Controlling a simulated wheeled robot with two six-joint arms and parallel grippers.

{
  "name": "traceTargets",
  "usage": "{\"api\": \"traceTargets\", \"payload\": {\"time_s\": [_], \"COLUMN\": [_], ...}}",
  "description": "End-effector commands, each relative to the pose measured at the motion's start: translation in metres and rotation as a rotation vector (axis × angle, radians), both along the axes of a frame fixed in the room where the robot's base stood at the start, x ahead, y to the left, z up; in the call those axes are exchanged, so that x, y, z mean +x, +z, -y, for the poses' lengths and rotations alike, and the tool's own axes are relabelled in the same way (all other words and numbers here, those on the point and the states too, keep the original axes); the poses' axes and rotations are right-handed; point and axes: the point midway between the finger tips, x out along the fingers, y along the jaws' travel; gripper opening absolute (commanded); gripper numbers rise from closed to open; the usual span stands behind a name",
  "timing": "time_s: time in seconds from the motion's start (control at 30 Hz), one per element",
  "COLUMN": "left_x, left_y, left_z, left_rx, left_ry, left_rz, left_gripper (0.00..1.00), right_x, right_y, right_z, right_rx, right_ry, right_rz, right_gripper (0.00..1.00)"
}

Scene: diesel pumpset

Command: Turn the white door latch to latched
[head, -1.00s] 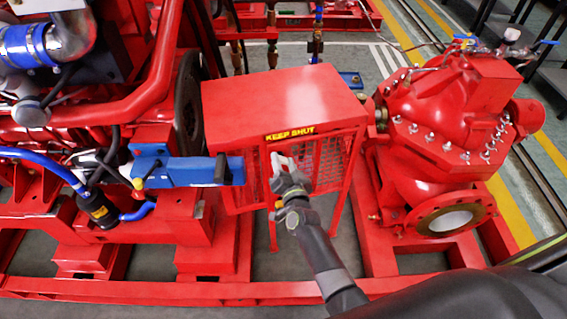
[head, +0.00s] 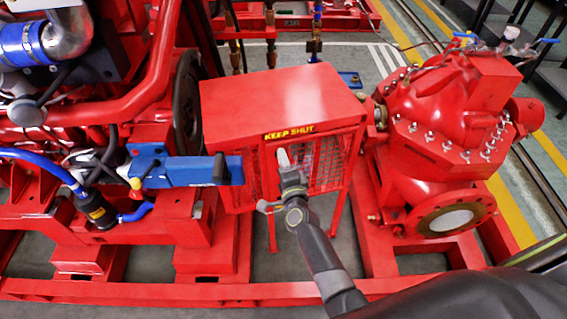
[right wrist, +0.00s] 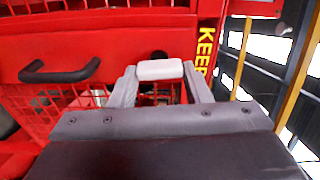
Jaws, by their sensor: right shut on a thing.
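The white door latch (right wrist: 160,69) shows in the right wrist view between the fingertips of my right gripper (right wrist: 159,76). The fingers are shut on it, one at each end. In that view the latch's long side runs across the picture. In the head view the white latch (head: 283,157) shows at the tip of my right gripper (head: 285,165), on the front of the red guard box (head: 285,95) under the "KEEP SHUT" label (head: 289,132). The gripper hides part of the latch and the door. My left gripper is not in view.
A black handle (right wrist: 60,72) is on the red door, left of the gripper in the wrist view. A blue beam (head: 190,171) stands left of the box and a red pump (head: 440,140) right of it. Red frame rails (head: 150,290) run along the front.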

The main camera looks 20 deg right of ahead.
Motion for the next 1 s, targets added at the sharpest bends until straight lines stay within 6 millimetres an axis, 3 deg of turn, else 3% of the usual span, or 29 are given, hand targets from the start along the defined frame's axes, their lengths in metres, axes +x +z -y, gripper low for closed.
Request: {"api": "traceTargets", "payload": {"time_s": [0.73, 0.77, 0.9, 1.0], "left_x": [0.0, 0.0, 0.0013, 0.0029], "left_y": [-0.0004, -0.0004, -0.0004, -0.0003], "left_z": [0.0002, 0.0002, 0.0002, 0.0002], "left_rx": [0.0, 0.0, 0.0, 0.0], "left_ry": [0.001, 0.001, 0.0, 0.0], "left_rz": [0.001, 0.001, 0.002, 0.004], "left_gripper": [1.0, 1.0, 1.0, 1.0], "right_x": [0.0, 0.0, 0.0, 0.0], "right_y": [-0.0003, -0.0003, -0.0004, -0.0004], "right_z": [0.0003, 0.0002, 0.0002, 0.0001], "right_rx": [0.097, 0.097, 0.096, 0.095], "right_ry": [-0.004, -0.004, -0.004, -0.004], "right_rz": [0.005, 0.005, 0.004, 0.004], "right_gripper": [0.21, 0.45, 0.63, 0.65]}}
